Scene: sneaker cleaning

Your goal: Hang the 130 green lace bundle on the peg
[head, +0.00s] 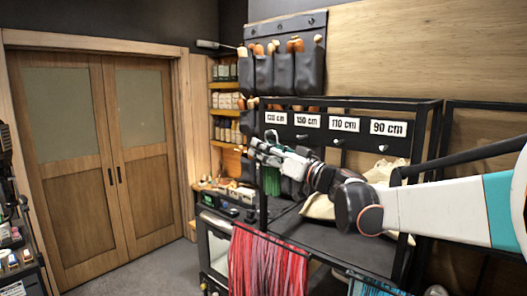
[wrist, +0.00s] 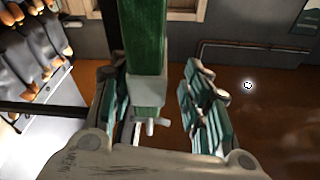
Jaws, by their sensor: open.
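The green lace bundle (wrist: 142,38) hangs straight below my gripper in the head view (head: 271,180). In the wrist view its pale band (wrist: 147,92) is between the spread fingers, nearer the left one. My gripper (head: 262,147) is open, in front of the rack's left end, below the 130 cm label (head: 276,118). Its fingers also show in the wrist view (wrist: 158,108). A small pale metal piece (wrist: 150,126), possibly the peg's end, shows by the band. I cannot tell whether the bundle's loop is around the peg.
The black rack (head: 350,104) has 150, 110 and 90 cm labels and bare pegs (head: 338,142) to the right. Red laces (head: 268,265) hang below. Dark tool pouches (head: 285,72) hang above. Free floor (head: 150,275) lies before the wooden doors.

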